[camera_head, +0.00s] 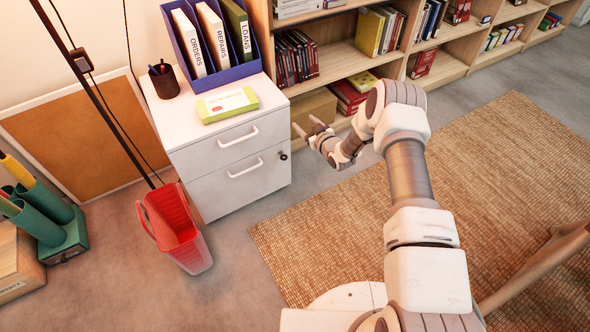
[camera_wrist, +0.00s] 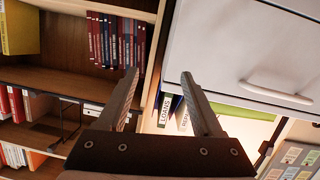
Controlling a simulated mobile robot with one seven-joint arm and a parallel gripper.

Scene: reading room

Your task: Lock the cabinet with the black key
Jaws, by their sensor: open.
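The white two-drawer cabinet (camera_head: 232,180) stands left of centre in the head view. A small dark lock fitting (camera_head: 283,156) sits at the right edge of its lower drawer front; whether the black key is in it is too small to tell. Both drawers look closed. In the wrist view the cabinet front (camera_wrist: 215,45) fills the upper right, with one handle (camera_wrist: 276,93); no lock or key shows there. My gripper (camera_head: 309,129) is open and empty, a little right of and above the lock in the head view. Its two fingers (camera_wrist: 160,74) are spread apart in the wrist view.
A bookshelf (camera_head: 345,58) stands behind and right of the cabinet. A blue file holder (camera_head: 211,38), a pen cup (camera_head: 164,80) and a yellow-green box (camera_head: 228,105) are on the cabinet. A red bin (camera_head: 178,229) stands at its left front. A woven rug (camera_head: 500,170) lies right.

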